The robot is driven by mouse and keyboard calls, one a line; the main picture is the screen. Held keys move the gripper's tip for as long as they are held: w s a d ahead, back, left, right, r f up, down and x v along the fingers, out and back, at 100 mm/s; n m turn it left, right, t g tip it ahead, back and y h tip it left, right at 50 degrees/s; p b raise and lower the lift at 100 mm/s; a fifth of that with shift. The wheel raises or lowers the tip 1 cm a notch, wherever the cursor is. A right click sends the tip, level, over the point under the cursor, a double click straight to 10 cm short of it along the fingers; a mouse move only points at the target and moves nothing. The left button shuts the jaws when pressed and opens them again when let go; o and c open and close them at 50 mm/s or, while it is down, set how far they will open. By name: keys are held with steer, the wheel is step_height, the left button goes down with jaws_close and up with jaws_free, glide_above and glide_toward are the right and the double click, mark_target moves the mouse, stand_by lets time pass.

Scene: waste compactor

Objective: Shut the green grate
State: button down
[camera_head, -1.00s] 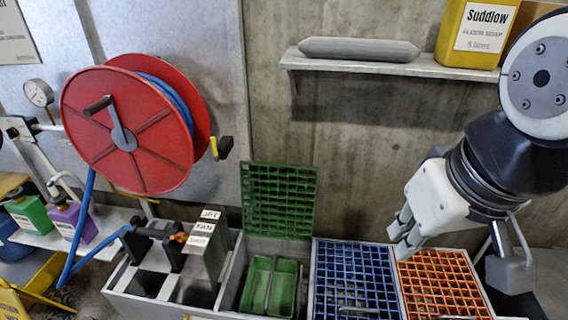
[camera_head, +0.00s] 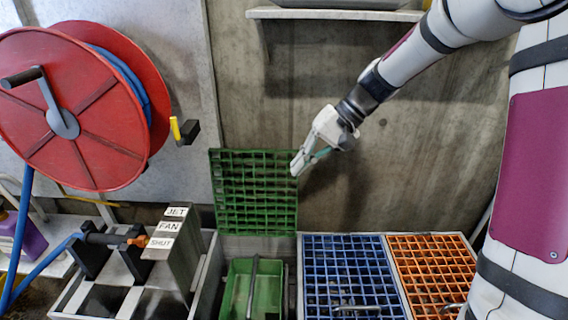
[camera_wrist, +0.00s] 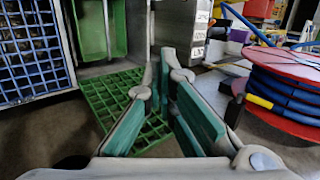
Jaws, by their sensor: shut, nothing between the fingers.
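The green grate (camera_head: 252,191) stands open and upright at the back of its compartment, near the concrete wall. A green bin (camera_head: 254,288) sits uncovered in the compartment below it. My gripper (camera_head: 296,171) is shut and empty, with its fingertips at the grate's right edge; I cannot tell whether they touch. In the wrist view the grate (camera_wrist: 112,98) lies behind my gripper (camera_wrist: 166,62), whose fingers hide part of it. The green bin (camera_wrist: 100,30) also shows there.
Blue (camera_head: 350,275) and orange (camera_head: 433,272) grates lie flat over the compartments to the right. A red hose reel (camera_head: 80,105) hangs at left, above a labelled block (camera_head: 170,245). A shelf (camera_head: 335,14) juts from the wall above.

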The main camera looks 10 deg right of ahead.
steer(key=w+d+f+m+t+y+b, duration=0.65)
steer(key=w+d+f+t+b, duration=0.25)
steer(key=w+d+f, duration=0.9)
steer(key=f+b+x, duration=0.1)
steer(key=f+x, duration=0.1)
steer(key=x, duration=0.9)
steer(key=shift+a+b, duration=0.4)
steer(key=shift+s+f, duration=0.1)
steer(key=s+a+n+y+p, duration=0.3)
steer(key=s+n, duration=0.4)
steer(key=s, duration=0.8)
steer(key=s+a+f+n+g+y+b, duration=0.1)
steer(key=s+a+f+n, duration=0.3)
steer(key=s+f+n, duration=0.4)
steer(key=shift+s+f+y+b, duration=0.55)
steer(key=shift+s+f, duration=0.5)
steer(key=shift+s, duration=0.7)
steer(key=shift+n, duration=0.25)
